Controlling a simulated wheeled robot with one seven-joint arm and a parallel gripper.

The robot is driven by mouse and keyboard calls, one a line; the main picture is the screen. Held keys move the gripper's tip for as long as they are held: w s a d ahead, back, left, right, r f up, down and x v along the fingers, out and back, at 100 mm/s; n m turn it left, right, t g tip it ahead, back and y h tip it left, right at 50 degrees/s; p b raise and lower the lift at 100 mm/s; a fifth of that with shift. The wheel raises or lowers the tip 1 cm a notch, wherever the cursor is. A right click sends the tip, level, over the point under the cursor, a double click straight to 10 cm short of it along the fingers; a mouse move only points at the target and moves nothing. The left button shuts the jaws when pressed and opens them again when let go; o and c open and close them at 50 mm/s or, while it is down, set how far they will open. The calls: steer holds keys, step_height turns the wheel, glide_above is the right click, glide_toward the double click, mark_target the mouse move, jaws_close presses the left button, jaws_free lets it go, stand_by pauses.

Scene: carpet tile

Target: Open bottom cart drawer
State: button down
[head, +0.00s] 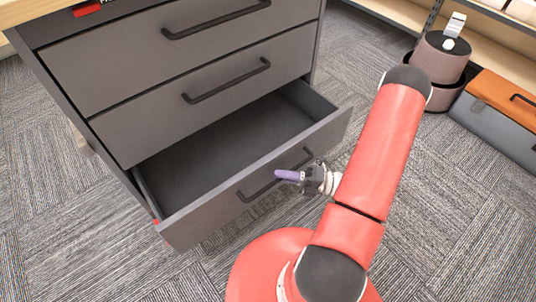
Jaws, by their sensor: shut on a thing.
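The grey cart (60,55) stands at the upper left with three drawers in view. Its bottom drawer (215,205) is pulled well out, and its bare inside shows. The bottom drawer's black bar handle (258,188) is on its front panel. My gripper (290,176) is at the right part of this handle, shut on it. A purple part shows at the gripper, and the fingertips are small in this view, so the exact contact is hard to see. The two drawers above, the middle one (145,120) and the upper one (110,65), are shut.
Grey carpet (70,250) covers the floor, with free room at the left and lower right. At the upper right stand a mauve round bin (440,60) and an orange and grey case (505,105) under a wooden shelf (400,12).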

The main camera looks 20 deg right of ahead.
steer(key=s+d, duration=0.2)
steer(key=s, duration=0.4)
steer(key=c, duration=1.5)
jaws_free()
steer(key=shift+w, duration=0.1)
steer(key=shift+o, duration=0.2)
steer(key=v, duration=0.7)
steer(key=shift+s+d, duration=0.25)
steer(key=shift+d, duration=0.1)
